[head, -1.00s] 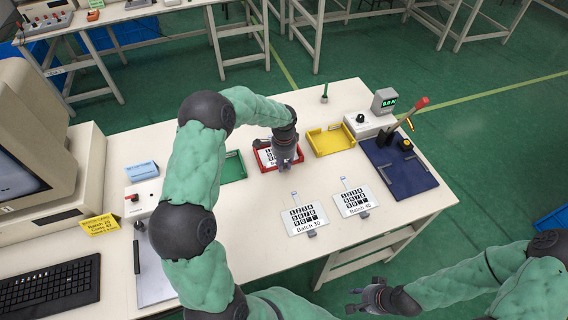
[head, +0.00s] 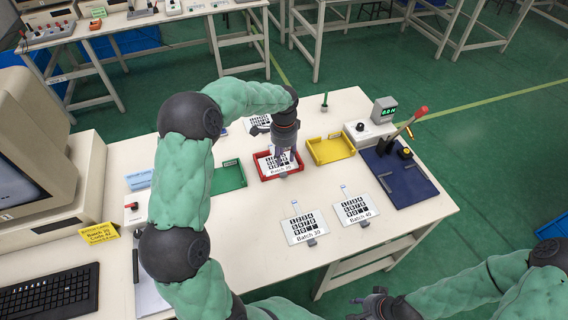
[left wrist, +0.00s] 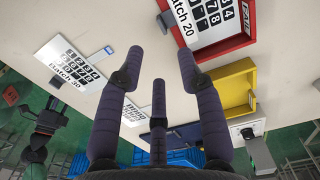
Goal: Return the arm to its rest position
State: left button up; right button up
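My left gripper (head: 287,152) hangs over the red tray (head: 262,172). In the left wrist view its fingers (left wrist: 161,55) are spread with nothing between them. A white keypad film labelled Batch 20 (head: 279,169) lies in the red tray, partly hidden by the gripper; it also shows in the left wrist view (left wrist: 205,18). Two films, Batch 30 (head: 303,227) and Batch 40 (head: 355,210), lie flat on the white table. Another film (head: 258,121) lies behind my left wrist, partly hidden. My right gripper (head: 362,307) is low at the front, apart from the table, fingers spread and empty.
A green tray (head: 230,176) and a yellow tray (head: 331,149) flank the red one. A blue press board (head: 402,180) with a red-handled lever (head: 410,122) and a display unit (head: 384,109) stand at the right. A monitor and keyboard (head: 47,296) are at the left.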

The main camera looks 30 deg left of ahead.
pick_arm(q)
jog(key=shift+r, duration=1.05)
